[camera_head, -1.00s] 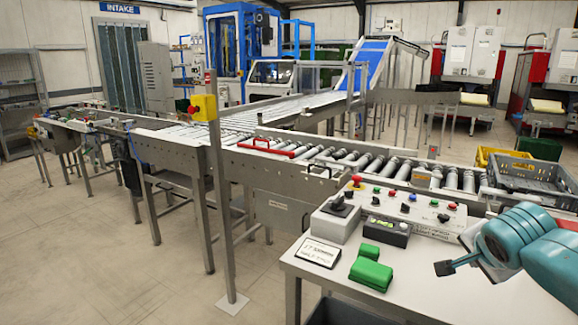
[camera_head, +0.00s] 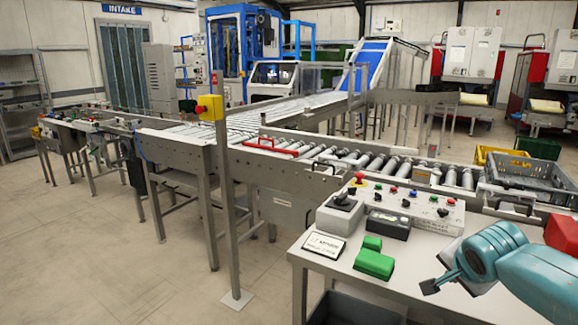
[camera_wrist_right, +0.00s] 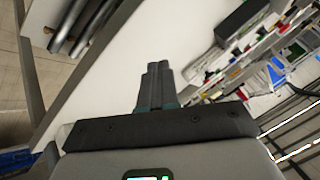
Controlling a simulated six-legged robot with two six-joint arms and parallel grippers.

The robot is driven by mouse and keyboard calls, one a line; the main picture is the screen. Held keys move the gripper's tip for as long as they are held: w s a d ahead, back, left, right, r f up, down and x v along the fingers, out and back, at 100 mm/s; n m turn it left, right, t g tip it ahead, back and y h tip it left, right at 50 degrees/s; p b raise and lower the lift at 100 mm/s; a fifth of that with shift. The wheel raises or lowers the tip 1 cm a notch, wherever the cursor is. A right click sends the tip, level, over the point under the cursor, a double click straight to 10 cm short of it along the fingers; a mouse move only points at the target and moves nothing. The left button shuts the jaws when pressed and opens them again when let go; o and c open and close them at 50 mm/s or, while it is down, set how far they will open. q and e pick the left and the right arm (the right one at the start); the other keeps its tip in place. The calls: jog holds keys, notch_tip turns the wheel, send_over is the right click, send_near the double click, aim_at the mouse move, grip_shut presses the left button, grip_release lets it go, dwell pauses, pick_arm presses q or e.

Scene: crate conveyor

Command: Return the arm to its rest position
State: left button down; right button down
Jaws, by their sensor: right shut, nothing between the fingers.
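My right arm comes in from the right edge of the head view, with its teal wrist over the right part of the white control table (camera_head: 345,258). My right gripper (camera_head: 431,287) points left above the table's front part and looks empty. In the right wrist view the two dark fingers of my right gripper (camera_wrist_right: 156,78) are together with nothing between them. My left gripper is in neither view.
The control panel (camera_head: 452,217) with buttons and a joystick stands behind my gripper. Green blocks (camera_head: 374,264) and a white sign (camera_head: 324,246) lie to its left. The roller conveyor (camera_head: 400,168) runs behind the table. A grey crate (camera_head: 545,178) sits on it at right.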

jog(key=s+a+f+n+g+y+p, duration=0.1)
jog(key=s+a+f+n+y, duration=0.1)
jog(key=a+f, duration=0.45)
jog(key=s+a+f+n+g+y+p, duration=0.1)
jog(key=s+a+f+n, duration=0.15)
jog(key=f, duration=0.65)
jog(key=s+a+f+n+g+y+p, duration=0.1)
jog(key=s+a+f+n+g+y, duration=0.15)
jog(key=a+f, duration=0.4)
jog(key=s+a+f+n+g+p, duration=0.1)
jog(key=s+a+f, duration=0.1)
jog(key=s+f, duration=0.2)
jog(key=s+a+f+n+g+y+p, duration=0.1)
jog(key=s+f, duration=0.4)
jog(key=s, duration=0.6)
jog(key=s+a+f+n+g+p, duration=0.1)
jog(key=s+a+f, duration=0.2)
jog(key=s, duration=0.4)
jog(key=shift+s+f, duration=0.3)
jog(key=shift+f, duration=0.4)
